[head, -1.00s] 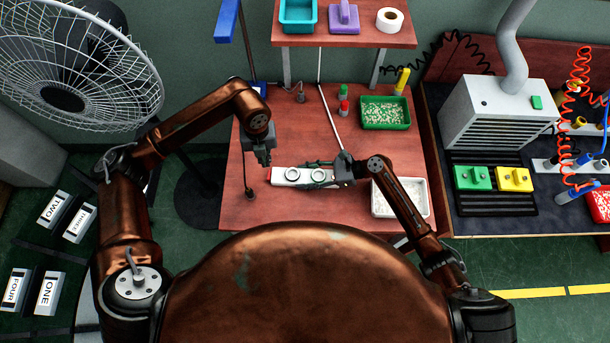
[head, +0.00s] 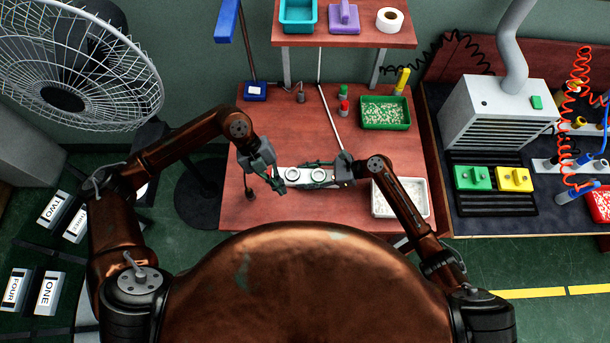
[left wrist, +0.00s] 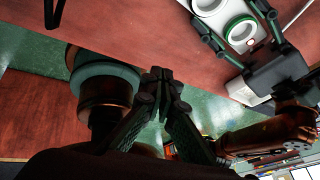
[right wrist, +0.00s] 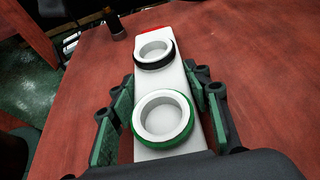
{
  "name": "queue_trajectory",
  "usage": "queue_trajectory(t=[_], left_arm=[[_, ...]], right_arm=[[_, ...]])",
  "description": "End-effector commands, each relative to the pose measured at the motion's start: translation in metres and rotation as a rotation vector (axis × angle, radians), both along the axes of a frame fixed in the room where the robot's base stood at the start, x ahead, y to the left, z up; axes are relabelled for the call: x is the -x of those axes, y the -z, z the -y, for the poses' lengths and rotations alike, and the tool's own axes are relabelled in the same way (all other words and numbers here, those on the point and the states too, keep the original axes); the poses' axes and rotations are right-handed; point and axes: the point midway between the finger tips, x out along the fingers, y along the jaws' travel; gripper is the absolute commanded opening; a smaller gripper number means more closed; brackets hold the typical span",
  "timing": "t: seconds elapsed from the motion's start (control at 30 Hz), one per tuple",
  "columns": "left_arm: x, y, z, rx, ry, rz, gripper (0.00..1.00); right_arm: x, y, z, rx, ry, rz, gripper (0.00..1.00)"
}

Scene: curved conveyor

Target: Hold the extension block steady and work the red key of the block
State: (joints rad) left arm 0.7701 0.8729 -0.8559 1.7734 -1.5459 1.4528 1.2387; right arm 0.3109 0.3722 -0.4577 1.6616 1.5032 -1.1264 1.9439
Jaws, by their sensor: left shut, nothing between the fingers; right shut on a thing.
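The white extension block (head: 305,176) lies on the red-brown table, with two round sockets on top, one ringed green and one ringed black in the right wrist view (right wrist: 177,152). Its red key (right wrist: 152,30) is at the far end there. My right gripper (head: 308,175) has its fingers along both sides of the block, shut on it. My left gripper (head: 279,189) is shut and empty at the block's left end. In the left wrist view its fingertips (left wrist: 160,76) are together, apart from the block (left wrist: 228,18); the key is not visible there.
A dark plug-like piece (head: 250,194) stands left of the block. A white tray (head: 427,210) is to the right, and a green bin (head: 385,126) is behind. Red and green small bottles (head: 343,106) stand near the bin. The table between block and bottles is mostly clear.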

Motion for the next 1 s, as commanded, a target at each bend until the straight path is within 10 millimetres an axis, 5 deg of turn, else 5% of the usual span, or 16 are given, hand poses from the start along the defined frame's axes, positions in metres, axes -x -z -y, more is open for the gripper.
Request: queue_trajectory(t=[0.1, 0.23, 0.37, 0.53, 0.67, 0.8, 1.0], left_arm=[[0.027, -0.015, 0.02, 0.169, -0.151, -0.186, 0.0], [0.035, -0.041, 0.035, 0.334, -0.351, -0.391, 0.0], [0.022, -0.064, 0.038, 0.472, -0.582, -0.602, 0.0], [-0.017, -0.076, 0.02, 0.608, -0.932, -0.876, 0.0], [-0.053, -0.061, -0.012, 0.672, -1.229, -1.086, 0.0], [-0.083, -0.025, -0.058, 0.698, -1.549, -1.287, 0.0], [-0.095, 0.037, -0.122, 0.678, -1.928, -1.502, 0.0]], right_arm=[[0.0, 0.0, 0.0, 0.001, 0.0, -0.001, 0.06], [0.0, 0.0, 0.0, 0.001, 0.0, 0.0, 0.06], [0.0, 0.0, 0.0, 0.001, 0.0, 0.0, 0.06], [0.0, 0.0, 0.0, 0.001, 0.0, 0.0, 0.06], [0.0, 0.0, 0.0, 0.001, 0.0, 0.0, 0.06], [0.0, 0.0, 0.0, 0.001, 0.0, 0.0, 0.06], [0.0, 0.0, 0.0, 0.001, 0.0, 0.0, 0.06]])
